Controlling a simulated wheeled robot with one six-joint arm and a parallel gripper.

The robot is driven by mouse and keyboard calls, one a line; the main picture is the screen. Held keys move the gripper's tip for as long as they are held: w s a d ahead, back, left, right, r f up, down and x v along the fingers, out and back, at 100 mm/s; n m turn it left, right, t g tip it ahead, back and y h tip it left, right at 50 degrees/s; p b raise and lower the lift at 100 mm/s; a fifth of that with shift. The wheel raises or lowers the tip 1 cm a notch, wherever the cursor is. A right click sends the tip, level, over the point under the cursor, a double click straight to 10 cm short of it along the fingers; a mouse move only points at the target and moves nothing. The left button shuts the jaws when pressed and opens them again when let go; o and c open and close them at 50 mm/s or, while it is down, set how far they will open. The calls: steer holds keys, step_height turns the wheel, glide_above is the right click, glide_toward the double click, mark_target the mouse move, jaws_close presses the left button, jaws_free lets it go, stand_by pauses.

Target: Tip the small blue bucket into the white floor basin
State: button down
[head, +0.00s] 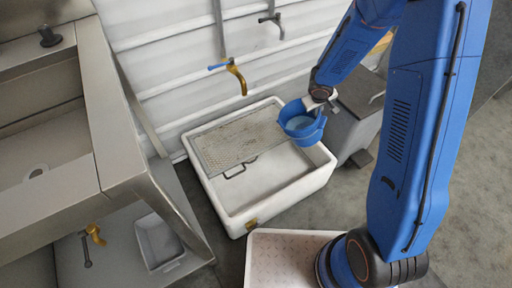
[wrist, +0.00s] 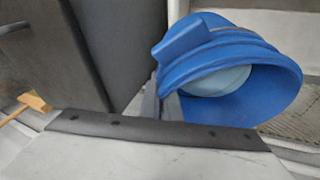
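The small blue bucket (head: 301,124) is in the air above the right side of the white floor basin (head: 325,165). My gripper (head: 321,102) is at the bucket's upper right edge and appears shut on it. In the wrist view the bucket (wrist: 230,65) fills the upper right, its mouth partly facing the camera, with a pale blue surface inside. The gripper's dark fingertips (wrist: 163,103) meet the bucket's side there. The bucket looks somewhat tilted; the exact angle is hard to tell. No stream leaves it.
A perforated grey tray (head: 235,142) covers the basin's back left. A brass tap (head: 237,76) is on the wall behind. A metal sink bench (head: 105,120) stands left. A grey box (head: 355,118) is right of the basin. The basin's front is uncovered.

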steer(key=r+h, duration=0.1)
steer(key=a+r+h, duration=0.1)
steer(key=r, duration=0.1)
steer(key=shift+a+r+n+h, duration=0.1)
steer(key=shift+r+n+h, duration=0.05)
steer(key=shift+n+h, duration=0.15)
steer(key=s+a+n+t+h, duration=0.2)
steer(key=a+n+t+h, duration=0.1)
steer(key=a+h, duration=0.9)
steer(key=shift+a+t+h, duration=0.3)
steer(key=shift+a+t, duration=0.4)
steer(key=shift+a, duration=1)
steer(key=shift+r, duration=0.1)
